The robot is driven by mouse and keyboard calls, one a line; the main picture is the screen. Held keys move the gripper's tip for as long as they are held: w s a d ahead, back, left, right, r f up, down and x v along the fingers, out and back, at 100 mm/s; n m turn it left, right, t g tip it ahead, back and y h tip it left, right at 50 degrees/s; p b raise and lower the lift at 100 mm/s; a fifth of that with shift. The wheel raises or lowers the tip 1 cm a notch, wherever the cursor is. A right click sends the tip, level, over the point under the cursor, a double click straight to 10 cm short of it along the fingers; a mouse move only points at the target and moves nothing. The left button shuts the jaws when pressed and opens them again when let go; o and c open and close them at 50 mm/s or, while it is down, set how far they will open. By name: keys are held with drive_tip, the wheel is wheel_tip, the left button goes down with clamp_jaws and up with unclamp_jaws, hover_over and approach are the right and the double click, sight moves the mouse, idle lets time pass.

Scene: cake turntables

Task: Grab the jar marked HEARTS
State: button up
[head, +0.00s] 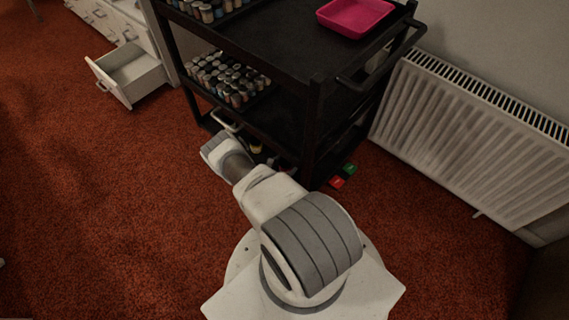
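No jar with a readable HEARTS marking shows. Many small jars (236,84) with pale lids stand packed together on the middle shelf of a black cart (286,118). More jars (207,12) stand on its top at the back left, cut by the picture's edge. The labels are too small and dark to read. A small yellowish item (256,148) shows low in the cart, partly behind my arm; I cannot tell what it is. My white arm reaches to the cart's lower front left. My gripper and its fingers cannot be made out.
A pink tray (354,16) sits on the cart's top. A green block (349,170) and a red block (337,183) lie low by the cart's right side. A white radiator (470,140) stands at right. An open drawer (128,75) juts out at left. Red carpet at left is clear.

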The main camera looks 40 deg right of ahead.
drive_tip(key=c, duration=1.5)
drive_tip(key=shift+r, duration=0.2)
